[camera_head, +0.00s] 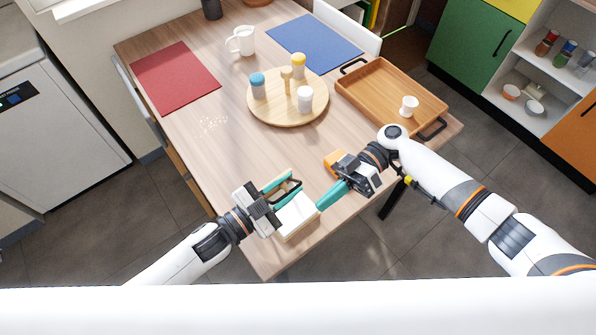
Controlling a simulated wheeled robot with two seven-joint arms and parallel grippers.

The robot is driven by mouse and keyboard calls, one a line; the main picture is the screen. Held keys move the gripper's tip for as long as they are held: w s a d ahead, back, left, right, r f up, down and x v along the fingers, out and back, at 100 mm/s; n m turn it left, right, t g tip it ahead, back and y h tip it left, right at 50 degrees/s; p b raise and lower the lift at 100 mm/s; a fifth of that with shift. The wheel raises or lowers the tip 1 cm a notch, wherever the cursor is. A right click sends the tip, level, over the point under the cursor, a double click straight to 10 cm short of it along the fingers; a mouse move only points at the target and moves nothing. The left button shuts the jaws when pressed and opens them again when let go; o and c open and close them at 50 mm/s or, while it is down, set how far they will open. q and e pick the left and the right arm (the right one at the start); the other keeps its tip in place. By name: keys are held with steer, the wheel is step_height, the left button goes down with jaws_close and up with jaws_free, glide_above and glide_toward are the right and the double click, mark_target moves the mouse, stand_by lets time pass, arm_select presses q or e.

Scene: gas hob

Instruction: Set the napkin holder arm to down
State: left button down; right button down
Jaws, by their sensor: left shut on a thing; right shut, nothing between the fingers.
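The napkin holder (299,222) stands near the front edge of the wooden table, with a pale base and a stack of white napkins. Its dark wire-like arm (298,184) shows at the far side of the stack, among my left fingers. My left gripper (288,185), with teal fingers, is shut on this arm; the exact contact is small and partly hidden. My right gripper (322,206) is shut and empty, its teal fingertips close to the right side of the napkins. I cannot tell whether they touch the holder.
A round board (260,112) with several shakers stands mid-table. A wooden tray (375,80) with a white egg cup (408,106) is at the right. An orange object (334,161) sits behind my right gripper. A red mat (165,80), blue mat (315,43) and white jug (243,40) lie farther back.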

arm_select(q)
steer(key=shift+f, duration=0.25)
arm_select(e)
steer(key=w+a+r+n+t+h, duration=0.25)
steer(key=w+r+n+h, duration=0.4)
steer(key=w+r, duration=0.5)
arm_select(q)
steer(key=shift+a, duration=0.1)
steer(key=shift+r, duration=0.1)
arm_select(e)
steer(key=d+f+x, duration=0.1)
steer(key=d+x, duration=0.1)
steer(key=x, duration=1)
steer(key=shift+f+t, duration=0.25)
steer(key=shift+t, duration=0.1)
steer(key=shift+w+y, duration=0.1)
steer(key=shift+y, duration=0.15)
